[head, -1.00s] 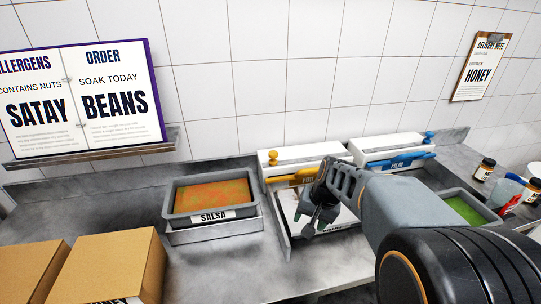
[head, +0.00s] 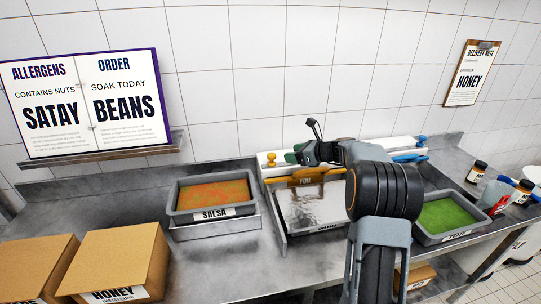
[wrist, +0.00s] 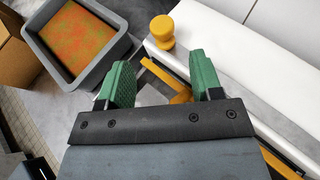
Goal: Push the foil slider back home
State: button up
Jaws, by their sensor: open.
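The yellow foil bar (head: 306,177), with dark lettering, lies across the back of a tray covered by a shiny silvery sheet (head: 314,206). A yellow knob (head: 271,159) stands on the white foil dispenser (head: 263,169) behind it, at the left end. My gripper (head: 289,157) is over the dispenser, just right of the knob. In the wrist view my gripper (wrist: 162,80) is open, its green fingers apart. The yellow knob (wrist: 161,32) shows beyond the fingertips, apart from them. A strip of the yellow bar (wrist: 180,97) shows between and below the fingers. My arm hides the dispenser's right part.
A grey salsa pan (head: 213,213) stands left of the foil tray. A blue slider (head: 408,156) and a pan of green food (head: 443,216) are to the right, with jars (head: 476,171) beyond. Cardboard boxes (head: 112,262) stand front left.

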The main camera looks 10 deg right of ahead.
aim_at(272, 155)
jog(key=p+x, duration=0.2)
jog(key=x, duration=0.8)
jog(key=shift+w+a+f, duration=0.1)
jog(key=shift+w+f, duration=0.05)
jog(key=shift+w, duration=0.05)
